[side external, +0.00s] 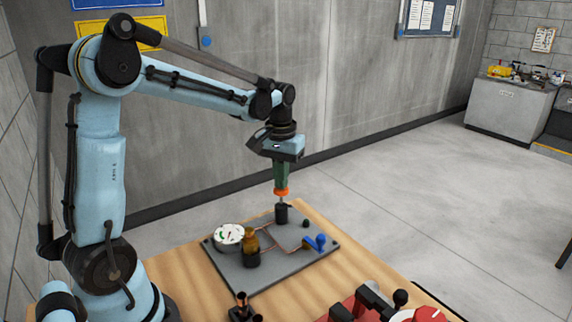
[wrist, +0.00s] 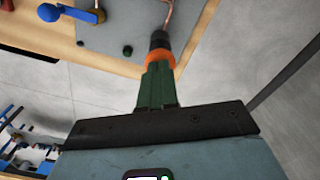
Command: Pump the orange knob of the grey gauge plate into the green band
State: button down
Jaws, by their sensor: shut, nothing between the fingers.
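The grey gauge plate (side external: 300,262) lies on the wooden table; a corner of it shows in the wrist view (wrist: 118,30). The orange knob (side external: 281,192) tops a thin rod above a black cylinder (side external: 281,213) at the plate's far edge. My gripper (side external: 281,185) points straight down with its green fingers shut, right over the knob; it seems to touch the knob's top. In the wrist view the knob (wrist: 158,57) sits at the fingertips. The round white gauge (side external: 229,234) at the plate's left has a green band; the needle's exact reading is too small to tell.
A blue valve handle (side external: 317,243) and a brass-coloured fitting (side external: 251,240) stand on the plate, joined by copper tubes. Dark clamps and a red device (side external: 352,305) sit at the table's front. Open floor lies right of the table.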

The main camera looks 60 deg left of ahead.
jog(key=shift+f, duration=1)
jog(key=shift+r, duration=3.55)
jog(key=shift+s+d, duration=0.15)
jog(key=shift+d, duration=0.1)
jog(key=s+d+f+m+t, duration=0.2)
jog(key=s+d+m+t, duration=0.4)
jog(key=s+d, duration=0.3)
jog(key=d+t, duration=0.1)
jog(key=d, duration=0.2)
jog(key=shift+s+f, duration=0.15)
jog(key=shift+f, duration=0.15)
